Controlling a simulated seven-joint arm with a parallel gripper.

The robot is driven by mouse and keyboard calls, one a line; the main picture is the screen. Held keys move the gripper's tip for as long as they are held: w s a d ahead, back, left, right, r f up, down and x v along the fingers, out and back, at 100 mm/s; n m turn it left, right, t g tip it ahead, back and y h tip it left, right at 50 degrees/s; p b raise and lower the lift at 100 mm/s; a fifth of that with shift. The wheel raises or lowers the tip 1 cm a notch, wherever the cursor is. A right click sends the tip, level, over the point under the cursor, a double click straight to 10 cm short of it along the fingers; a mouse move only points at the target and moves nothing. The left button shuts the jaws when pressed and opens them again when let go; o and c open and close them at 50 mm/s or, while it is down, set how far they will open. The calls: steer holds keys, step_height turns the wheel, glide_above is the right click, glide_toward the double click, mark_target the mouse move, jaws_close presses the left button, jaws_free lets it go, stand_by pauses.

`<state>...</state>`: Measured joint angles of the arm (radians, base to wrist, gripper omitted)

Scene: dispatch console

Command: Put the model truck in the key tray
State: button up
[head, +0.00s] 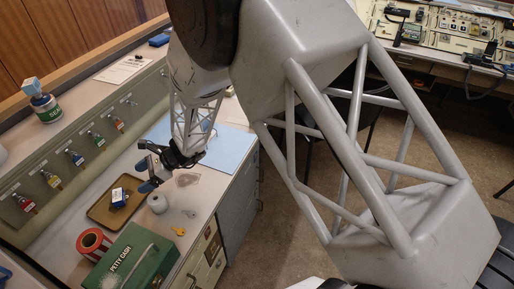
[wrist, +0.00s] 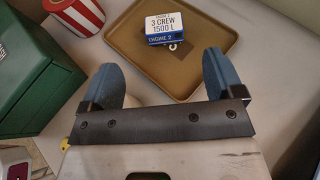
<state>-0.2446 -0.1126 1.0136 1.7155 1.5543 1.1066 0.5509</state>
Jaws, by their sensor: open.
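The model truck (head: 118,196) is a small blue and white block lying inside the brown key tray (head: 101,213). In the wrist view the truck (wrist: 172,27) shows a white label reading "3 CREW 1500 L" and "ENGINE 2", and it rests in the tray (wrist: 128,42) away from the rim. My gripper (head: 147,175) is near the tray's right side in the head view. In the wrist view my gripper (wrist: 158,75) has its two blue fingers spread apart with nothing between them. The truck lies beyond the fingertips, apart from them.
A green petty cash box (head: 128,258) and a red-and-white round container (head: 93,243) stand in front of the tray. A grey roll (head: 157,203) sits right of it. Keys hang on the panel (head: 76,157) behind. A blue sheet (head: 228,148) lies farther right.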

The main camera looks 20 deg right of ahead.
steer(key=s+d+r+n+h, duration=0.3)
steer(key=s+d+r+n, duration=0.3)
steer(key=r, duration=0.4)
steer(key=s+d+r+n+h, duration=0.35)
steer(key=s+d+r, duration=0.25)
steer(key=d+r, duration=0.3)
steer(key=s+d+r+n+t+h, duration=0.1)
steer(key=s+d+r+n+h, duration=0.2)
steer(key=s+d, duration=0.5)
steer(key=s+d+r+n+t+h, duration=0.1)
steer(key=s+d+r+n+h, duration=0.3)
steer(key=s+d+r, duration=0.3)
steer(key=s+d+n, duration=0.1)
steer(key=s, duration=0.1)
steer(key=shift+s+d+r+t, duration=0.15)
steer(key=shift+s+d+t, duration=0.1)
steer(key=shift+s+t, duration=0.15)
